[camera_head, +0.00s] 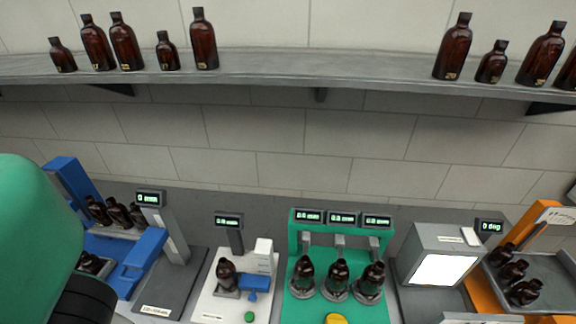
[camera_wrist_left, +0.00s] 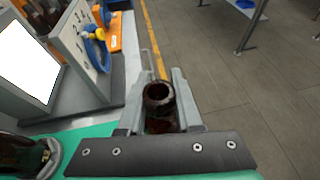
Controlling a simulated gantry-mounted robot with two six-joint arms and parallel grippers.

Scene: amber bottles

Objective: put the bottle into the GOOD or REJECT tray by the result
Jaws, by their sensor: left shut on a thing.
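My left gripper (camera_wrist_left: 158,100) is in the left wrist view, its fingers closed on both sides of an amber bottle (camera_wrist_left: 158,96). The bottle's open mouth points toward the camera and its lower part is mostly hidden by the gripper. In the head view my left arm fills the lower left, and the gripper itself is out of sight. No tray with a readable GOOD or REJECT label shows. My right gripper is in neither view.
In the head view, a green station (camera_head: 335,306) holds three amber bottles in front of small displays. A light box (camera_head: 445,268) and an orange-framed grey tray (camera_head: 556,289) with bottles stand to its right. A white station (camera_head: 214,302) and blue rig (camera_head: 140,262) stand left. Bottles line the shelf (camera_head: 320,80).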

